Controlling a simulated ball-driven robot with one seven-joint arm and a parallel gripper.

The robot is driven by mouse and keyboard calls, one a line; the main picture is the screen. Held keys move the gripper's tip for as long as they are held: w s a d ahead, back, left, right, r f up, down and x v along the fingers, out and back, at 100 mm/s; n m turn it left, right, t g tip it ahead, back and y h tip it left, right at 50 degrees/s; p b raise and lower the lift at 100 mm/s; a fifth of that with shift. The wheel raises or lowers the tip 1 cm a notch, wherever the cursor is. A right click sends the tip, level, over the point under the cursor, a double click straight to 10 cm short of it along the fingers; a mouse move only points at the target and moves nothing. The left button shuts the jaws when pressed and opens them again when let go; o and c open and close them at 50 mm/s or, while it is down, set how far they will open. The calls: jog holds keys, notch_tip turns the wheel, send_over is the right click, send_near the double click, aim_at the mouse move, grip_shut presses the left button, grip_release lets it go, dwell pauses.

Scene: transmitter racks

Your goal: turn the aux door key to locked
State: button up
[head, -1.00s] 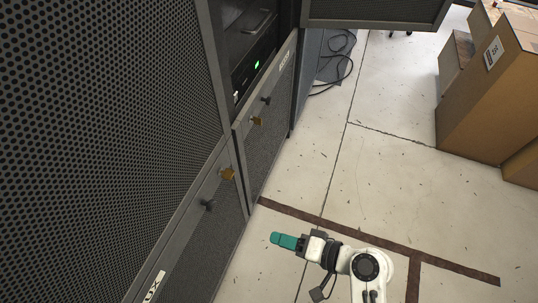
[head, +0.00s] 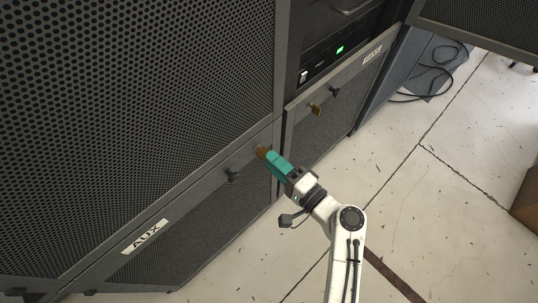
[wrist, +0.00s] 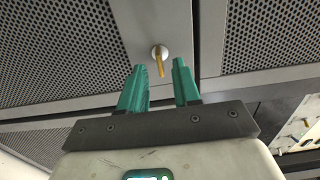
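The aux door key (head: 262,152) is a brass key in a round lock on the lower AUX door (head: 190,235). In the wrist view the key (wrist: 159,66) sticks out of its pale lock, its bow edge-on and close to vertical in the picture. My gripper (head: 270,156) has teal fingers and is right at the key in the head view. In the wrist view my gripper (wrist: 160,75) is open, with one finger on each side below the key and a clear gap between them. I see no contact with the key.
A dark knob (head: 232,176) sits left of the key on the AUX door. The neighbouring door on the right has its own brass key (head: 315,109) and dark knob (head: 335,92). An open mesh door (head: 480,25) juts out at upper right.

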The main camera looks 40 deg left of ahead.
aim_at(258, 151)
jog(key=shift+a, duration=1.4)
grip_shut()
